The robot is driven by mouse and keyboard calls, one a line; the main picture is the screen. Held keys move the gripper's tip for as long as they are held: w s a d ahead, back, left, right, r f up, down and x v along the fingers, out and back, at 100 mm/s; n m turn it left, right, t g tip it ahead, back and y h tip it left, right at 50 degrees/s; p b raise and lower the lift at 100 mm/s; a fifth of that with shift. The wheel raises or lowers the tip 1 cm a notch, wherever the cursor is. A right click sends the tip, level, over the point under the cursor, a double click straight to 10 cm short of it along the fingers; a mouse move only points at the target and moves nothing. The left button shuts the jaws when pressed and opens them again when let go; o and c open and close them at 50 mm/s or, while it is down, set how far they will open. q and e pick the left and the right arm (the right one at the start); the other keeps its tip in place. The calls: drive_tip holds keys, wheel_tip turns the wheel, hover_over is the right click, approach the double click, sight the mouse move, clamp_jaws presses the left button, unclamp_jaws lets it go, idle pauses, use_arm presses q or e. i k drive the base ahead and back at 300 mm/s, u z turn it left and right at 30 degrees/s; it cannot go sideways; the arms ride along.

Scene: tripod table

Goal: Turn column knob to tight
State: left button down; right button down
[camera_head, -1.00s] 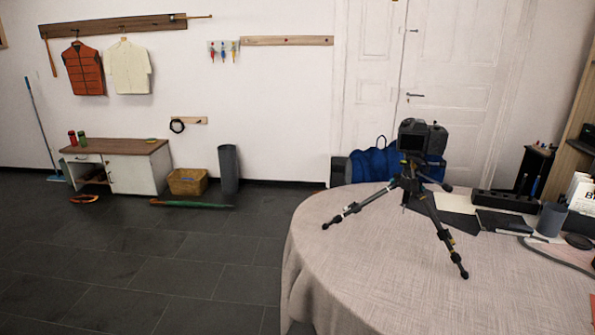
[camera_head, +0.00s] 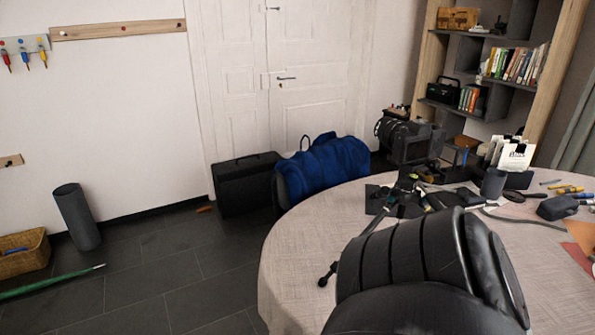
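The tripod (camera_head: 408,182) stands on the round table with a black camera (camera_head: 408,138) on top. One of its feet (camera_head: 327,273) rests near the table's left side. A large dark part of my own arm fills the lower middle and hides much of the tripod's lower legs. The column knob cannot be made out at this size. Neither gripper shows in this view.
The cloth-covered round table (camera_head: 290,265) bears a grey cup (camera_head: 493,183), a dark case (camera_head: 558,208) and small tools on the right. A blue bag (camera_head: 325,165) and black suitcase (camera_head: 245,185) are behind it. The floor on the left is mostly open.

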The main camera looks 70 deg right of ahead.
sight(385, 190)
drive_tip(key=i, duration=0.8)
drive_tip(key=z, duration=1.5)
drive_tip(key=i, duration=3.75)
drive_tip(key=z, duration=3.95)
drive_tip(key=i, duration=0.25)
drive_tip(key=u, duration=0.15)
